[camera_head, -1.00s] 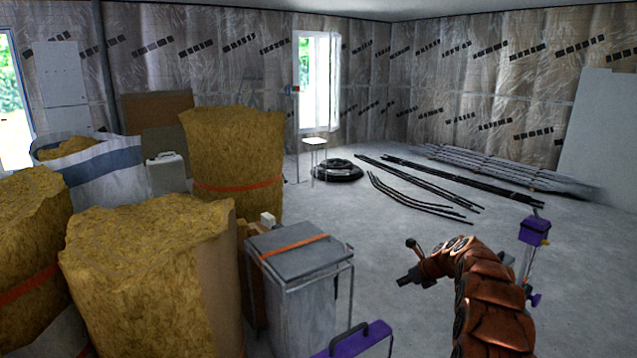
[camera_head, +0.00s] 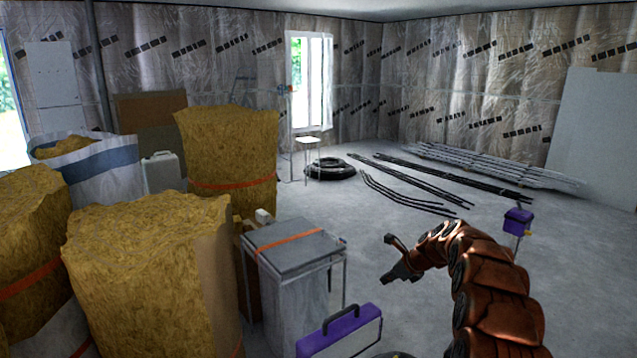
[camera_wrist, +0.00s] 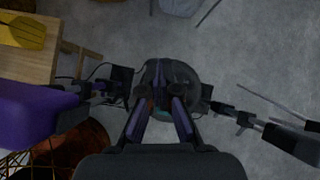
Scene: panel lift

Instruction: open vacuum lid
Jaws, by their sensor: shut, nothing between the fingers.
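No thing here is certain to be the vacuum. A grey bin (camera_head: 292,280) with a flat grey lid and an orange strap across it stands at front centre, its lid down. A purple and silver case (camera_head: 340,335) with a dark handle stands in front of it, cut by the lower edge. My gripper (camera_head: 390,262), at the end of my brown arm, is in the air to the right of the bin and apart from it. In the wrist view my gripper (camera_wrist: 160,96) is shut and empty. A dark round object lies beyond its fingers, partly hidden by them.
Insulation bales (camera_head: 150,270) crowd the left. A purple box (camera_head: 518,221) stands up at right, partly hidden by my arm. Dark pipes (camera_head: 440,178) and a black coil (camera_head: 330,168) lie on the floor behind. In the wrist view, a purple thing (camera_wrist: 35,112) and a wooden top (camera_wrist: 28,48) are at left.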

